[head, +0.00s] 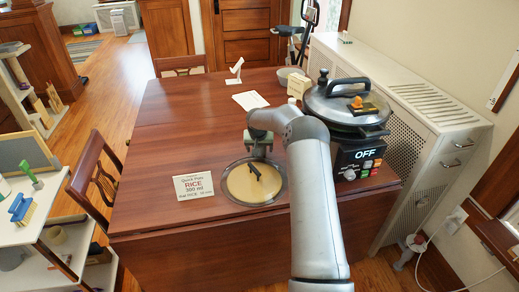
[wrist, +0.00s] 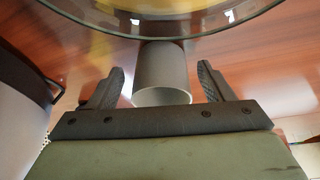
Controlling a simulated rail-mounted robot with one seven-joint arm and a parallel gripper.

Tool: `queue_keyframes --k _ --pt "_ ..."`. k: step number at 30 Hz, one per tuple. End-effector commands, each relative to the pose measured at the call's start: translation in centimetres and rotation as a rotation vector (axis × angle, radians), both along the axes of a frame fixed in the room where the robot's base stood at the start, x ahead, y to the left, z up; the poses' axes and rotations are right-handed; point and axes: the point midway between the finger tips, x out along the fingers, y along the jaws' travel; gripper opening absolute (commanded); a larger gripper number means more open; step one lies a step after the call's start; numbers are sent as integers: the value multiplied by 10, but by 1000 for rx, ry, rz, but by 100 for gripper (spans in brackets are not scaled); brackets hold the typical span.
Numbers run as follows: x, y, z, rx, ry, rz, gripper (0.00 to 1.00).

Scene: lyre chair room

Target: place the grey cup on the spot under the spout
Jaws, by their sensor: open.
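The grey cup (wrist: 161,72) shows in the wrist view between the two fingers of my gripper (wrist: 161,72). Its open rim faces the camera, and gaps show between the cup and both fingers. My gripper is open. In the head view my gripper (head: 259,152) is at the far side of a round glass vessel (head: 232,199) with yellow contents and a black handle; I cannot make out the cup there. The glass rim (wrist: 105,31) crosses the top of the wrist view, close to the cup. I cannot make out the spout or the spot under it.
A label card reading RICE 350 ml (head: 193,186) stands left of the vessel on the wooden table (head: 165,140). A lidded cooker (head: 345,105) with a display reading OFF stands to the right. A white card (head: 250,100) lies farther back. The table's left side is mostly clear.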

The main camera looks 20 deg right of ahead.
Motion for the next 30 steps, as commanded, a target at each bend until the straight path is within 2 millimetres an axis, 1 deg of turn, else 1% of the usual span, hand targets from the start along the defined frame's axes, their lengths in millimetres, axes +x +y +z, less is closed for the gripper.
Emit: queue_keyframes --k 1,3,10,11,12,14,15,17,18,26,30 --pt "2 -1 -5 2 0 -1 74" --pt "3 -2 -8 0 -1 0 74" --pt "3 -2 -9 0 -1 0 74" --pt "3 -2 -9 0 -1 0 66" --pt "3 -2 -9 0 -1 0 55" --pt "3 -2 -9 0 -1 0 38" --pt "3 -2 -9 0 -1 0 27" --pt "3 -2 -9 0 -1 0 26" --pt "3 -2 -9 0 -1 0 23" --pt "4 -2 -6 -1 -2 0 23" --pt "4 -2 3 -1 -2 -1 23"
